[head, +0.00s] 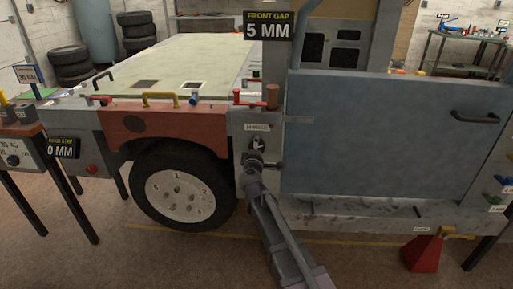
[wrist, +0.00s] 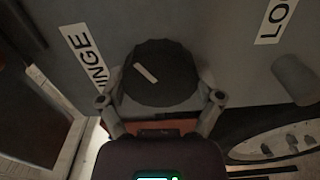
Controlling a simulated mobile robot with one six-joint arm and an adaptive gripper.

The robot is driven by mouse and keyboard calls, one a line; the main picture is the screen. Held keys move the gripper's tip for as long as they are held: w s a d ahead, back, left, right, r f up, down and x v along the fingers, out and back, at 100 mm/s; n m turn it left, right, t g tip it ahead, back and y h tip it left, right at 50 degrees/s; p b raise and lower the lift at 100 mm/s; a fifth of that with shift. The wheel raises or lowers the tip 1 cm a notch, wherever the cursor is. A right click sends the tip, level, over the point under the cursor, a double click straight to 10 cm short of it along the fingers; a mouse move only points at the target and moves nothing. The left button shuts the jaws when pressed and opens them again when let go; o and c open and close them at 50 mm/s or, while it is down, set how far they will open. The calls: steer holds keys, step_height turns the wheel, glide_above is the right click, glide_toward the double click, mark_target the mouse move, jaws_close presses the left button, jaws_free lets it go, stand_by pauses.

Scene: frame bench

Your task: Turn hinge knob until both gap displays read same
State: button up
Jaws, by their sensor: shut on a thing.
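The hinge knob (wrist: 165,72) is dark and round, with a pale pointer mark, in the wrist view. My gripper (wrist: 160,100) has one finger on each side of it and is shut on it. In the head view my gripper (head: 256,163) reaches the knob on the grey post, under the HINGE label (head: 257,127). The FRONT GAP display (head: 268,26) reads 5 MM. Another black display (head: 62,148) at the left reads 0 MM at its visible part; its small heading is hard to read. No display clearly labelled as a second gap shows.
The blue-grey door panel (head: 390,135) stands right of the post. A wheel (head: 180,195) and red fender (head: 150,124) are left. A grey cylinder (wrist: 296,80) juts out near the knob. A red cone-shaped stand (head: 421,253) is on the floor at right.

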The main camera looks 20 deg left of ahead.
steer(key=shift+w, duration=0.1)
steer(key=o, duration=0.9)
steer(key=v, duration=1.2)
